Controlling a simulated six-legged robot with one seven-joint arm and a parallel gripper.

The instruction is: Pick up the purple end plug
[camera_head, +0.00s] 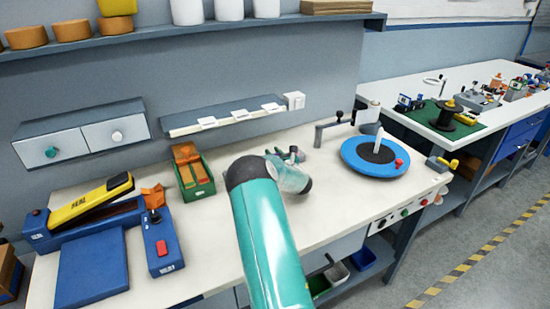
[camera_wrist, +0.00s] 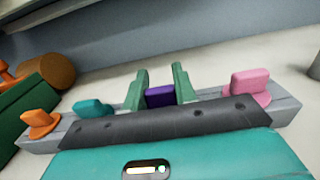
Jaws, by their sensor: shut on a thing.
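The purple end plug (camera_wrist: 160,97) shows in the wrist view between the two green fingers of my gripper (camera_wrist: 160,90). My gripper is shut on it. The plug is over or in the grey holder bar (camera_wrist: 285,108); I cannot tell whether it is clear of the bar, because my dark gripper body hides its lower part. In the head view my arm hides most of my gripper (camera_head: 290,155) and the bar, and I cannot make out the purple plug there.
A teal plug (camera_wrist: 92,108) and an orange plug (camera_wrist: 40,122) stand to the left, a pink plug (camera_wrist: 250,82) to the right. A green box (camera_head: 197,184) and a yellow-topped sealer (camera_head: 90,199) are left on the bench. A blue turntable (camera_head: 368,168) is at right.

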